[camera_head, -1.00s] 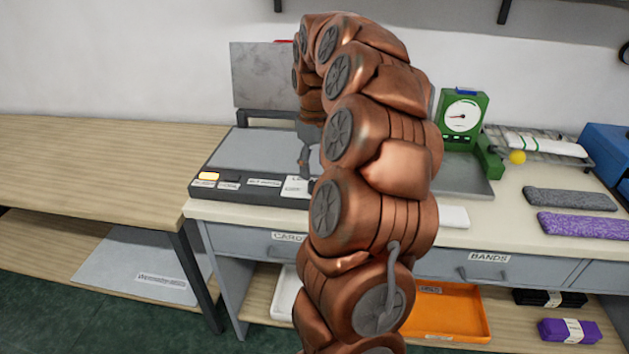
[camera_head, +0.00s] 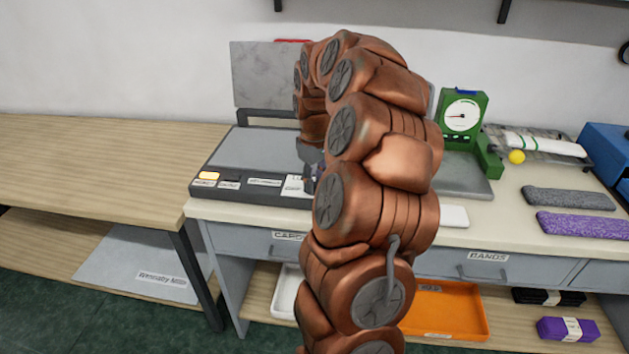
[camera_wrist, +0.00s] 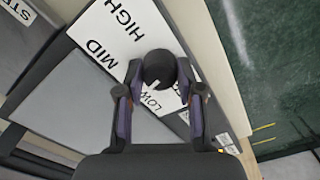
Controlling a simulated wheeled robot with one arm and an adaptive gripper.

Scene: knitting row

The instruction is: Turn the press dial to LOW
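The press dial is a dark round knob (camera_wrist: 160,68) on a white label plate (camera_wrist: 104,32) marked HIGH, MID and LOW, seen in the wrist view. The LOW mark is partly between my fingers.
A green dial scale (camera_head: 462,118) stands right of the press. A wooden table (camera_head: 90,165) adjoins on the left.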

